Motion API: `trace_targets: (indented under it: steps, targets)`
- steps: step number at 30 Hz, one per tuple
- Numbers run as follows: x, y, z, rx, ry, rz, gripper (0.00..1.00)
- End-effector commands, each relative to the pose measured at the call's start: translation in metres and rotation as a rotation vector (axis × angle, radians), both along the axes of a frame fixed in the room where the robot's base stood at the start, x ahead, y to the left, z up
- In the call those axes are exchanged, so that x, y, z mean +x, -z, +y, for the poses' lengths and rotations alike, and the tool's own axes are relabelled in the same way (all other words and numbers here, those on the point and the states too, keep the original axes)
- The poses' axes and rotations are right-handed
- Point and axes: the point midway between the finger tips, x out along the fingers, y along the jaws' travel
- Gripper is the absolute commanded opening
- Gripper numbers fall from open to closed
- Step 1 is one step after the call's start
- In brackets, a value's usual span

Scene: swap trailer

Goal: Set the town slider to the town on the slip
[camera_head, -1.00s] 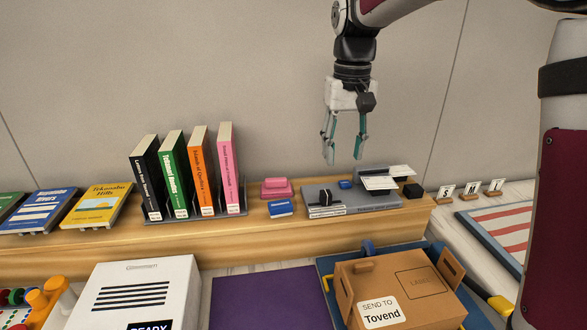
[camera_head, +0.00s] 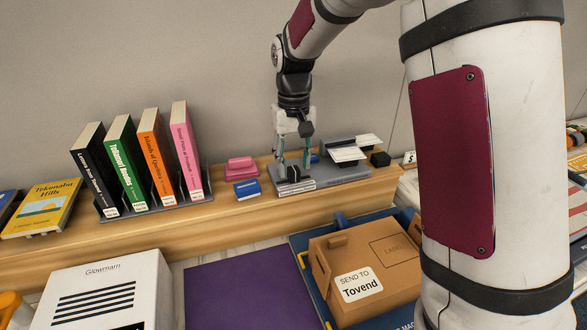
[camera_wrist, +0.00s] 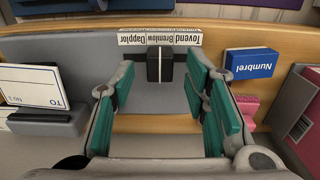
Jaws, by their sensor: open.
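The town slider's black knob (camera_head: 294,173) stands on the grey desk unit (camera_head: 335,180). In the wrist view the knob (camera_wrist: 160,66) has a white line and sits about mid-strip, by Brenlow. The upside-down label strip (camera_wrist: 160,38) has Tovend at picture right and Dapplor at left. My gripper (camera_head: 293,165) is open at the knob, its teal fingers (camera_wrist: 160,80) on either side; contact cannot be told.
A brown box (camera_head: 375,260) labelled "SEND TO Tovend" stands in front of the shelf. Upright books (camera_head: 140,160) stand left. A pink block (camera_head: 240,166) and a blue block (camera_head: 247,189) marked Numbrel lie left of the unit. A black block (camera_head: 380,159) is right.

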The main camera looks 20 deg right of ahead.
Motion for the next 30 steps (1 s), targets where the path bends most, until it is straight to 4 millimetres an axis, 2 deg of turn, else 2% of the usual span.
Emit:
trace_targets:
  steps: [6,16,17,22,30]
  targets:
    - [0.0,0.021,0.0,0.0,0.0,0.001,0.42]
    - [0.0,0.024,0.0,0.0,0.0,-0.001,0.42]
    - [0.0,0.024,0.0,0.0,0.0,-0.001,0.39]
    - [0.0,0.024,0.0,0.0,0.0,-0.001,0.01]
    - [0.0,0.024,0.005,0.0,-0.001,-0.001,0.0]
